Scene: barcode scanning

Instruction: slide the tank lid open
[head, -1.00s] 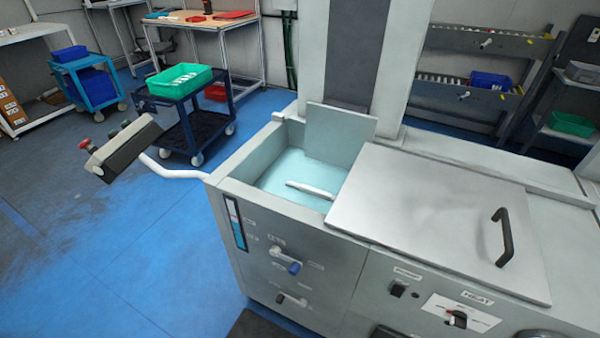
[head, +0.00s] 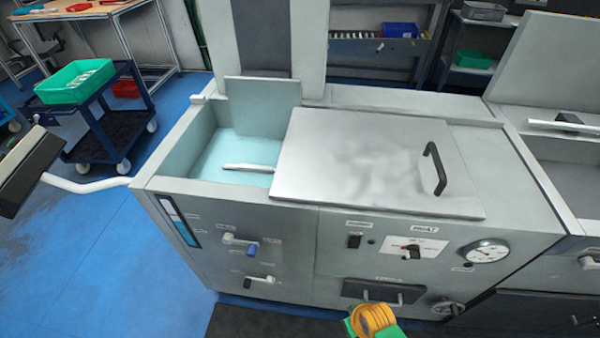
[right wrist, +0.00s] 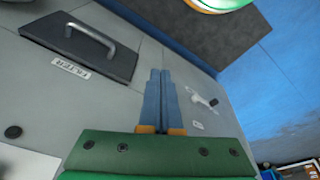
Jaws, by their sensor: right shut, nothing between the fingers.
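The tank lid (head: 365,165) is a flat grey metal plate lying on top of the machine, with a black bar handle (head: 434,168) near its right end. It covers the middle of the top. To its left the tank (head: 210,160) is open, showing a pale blue inside and a white bar. My right gripper shows in the right wrist view (right wrist: 162,75), its blue fingers together and empty, in front of the grey front panel. Part of my right arm shows low in the head view, well below the lid and handle. My left gripper is not in view.
The machine's front panel has a filter drawer with a handle (right wrist: 90,36), knobs and a round gauge (head: 486,251). A control box (head: 27,170) on a white arm juts out at left. A cart with a green bin (head: 75,80) stands behind it. Blue floor is clear at left.

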